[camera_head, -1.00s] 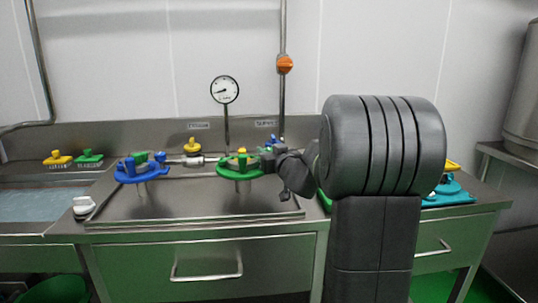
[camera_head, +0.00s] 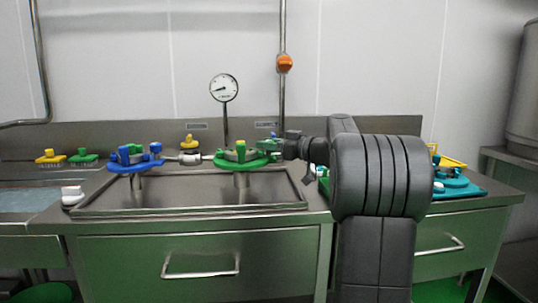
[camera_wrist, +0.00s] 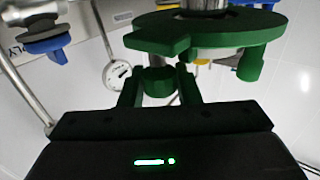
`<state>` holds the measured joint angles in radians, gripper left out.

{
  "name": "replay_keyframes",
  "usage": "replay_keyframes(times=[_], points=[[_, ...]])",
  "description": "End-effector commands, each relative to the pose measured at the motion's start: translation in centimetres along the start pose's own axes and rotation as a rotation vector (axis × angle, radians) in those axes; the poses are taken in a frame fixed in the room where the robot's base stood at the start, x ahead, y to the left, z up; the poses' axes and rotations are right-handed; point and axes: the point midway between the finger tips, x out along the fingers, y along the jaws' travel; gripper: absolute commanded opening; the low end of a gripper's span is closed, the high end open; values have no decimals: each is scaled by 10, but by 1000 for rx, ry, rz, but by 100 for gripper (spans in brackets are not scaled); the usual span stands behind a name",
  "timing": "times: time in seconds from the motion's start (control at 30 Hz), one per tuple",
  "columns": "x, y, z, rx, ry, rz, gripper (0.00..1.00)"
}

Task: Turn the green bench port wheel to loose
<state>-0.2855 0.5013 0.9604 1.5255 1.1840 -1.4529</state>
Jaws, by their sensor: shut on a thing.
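The green port wheel (camera_head: 236,163) stands on a short metal stem over the steel bench tray, right of the blue wheel. In the wrist view the green wheel (camera_wrist: 215,32) fills the upper part, with a pointed tab and pegs hanging from its rim. My gripper (camera_head: 277,147) reaches the wheel's right side from the right. In the wrist view my gripper's fingers (camera_wrist: 159,88) lie on either side of a green handle peg (camera_wrist: 158,82), shut on it. The fingertips are small and partly hidden in the head view.
A blue wheel (camera_head: 133,167) stands at the left of the tray (camera_head: 190,207). A pressure gauge (camera_head: 224,88) rises behind. A yellow knob (camera_head: 190,143) sits between the wheels. Teal parts (camera_head: 459,189) lie right of my arm.

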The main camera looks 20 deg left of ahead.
Motion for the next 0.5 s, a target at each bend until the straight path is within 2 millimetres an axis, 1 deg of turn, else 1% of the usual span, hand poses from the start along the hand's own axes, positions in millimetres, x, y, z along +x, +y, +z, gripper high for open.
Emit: replay_keyframes(times=[0.03,0.5], points=[[0,3,2,0,-1,-43,7],[1,3,-5,3,0,-482,7]])
